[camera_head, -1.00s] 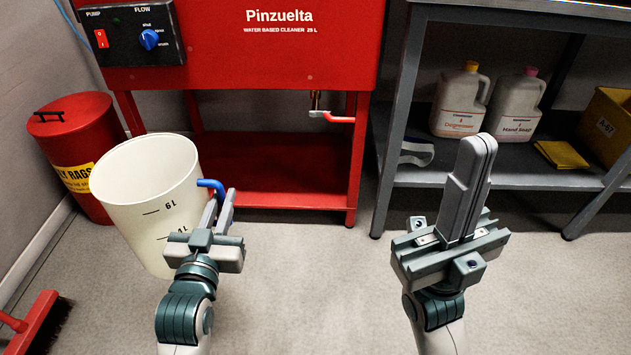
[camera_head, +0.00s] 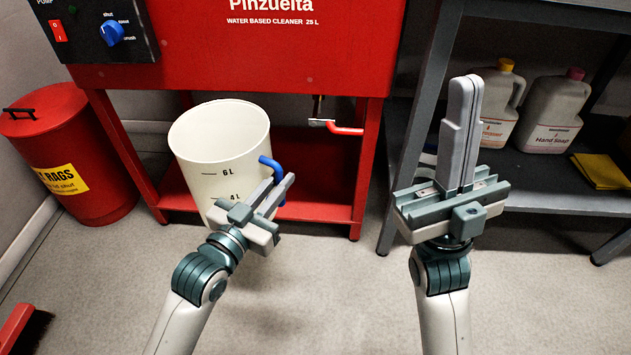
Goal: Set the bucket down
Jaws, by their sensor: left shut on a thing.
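The bucket (camera_head: 215,155) is cream-white with black litre marks and a blue handle (camera_head: 271,166) on its right side. It is upright, in front of the red washer's lower shelf (camera_head: 320,200). My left gripper (camera_head: 280,188) is shut on the blue handle. The bucket's base is partly hidden by my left gripper, so I cannot tell if it touches anything below. Inside, the visible part of the bucket looks empty. My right gripper (camera_head: 465,95) points up, its fingers together with nothing between them, in front of the grey bench.
The red washer (camera_head: 250,50) has a tap with a red lever (camera_head: 345,130) right of the bucket. A red rag bin (camera_head: 75,140) stands at left. A grey bench shelf (camera_head: 545,195) at right holds bottles (camera_head: 553,115) and a yellow cloth (camera_head: 602,171). Floor in front is clear; a red broom (camera_head: 20,325) lies lower left.

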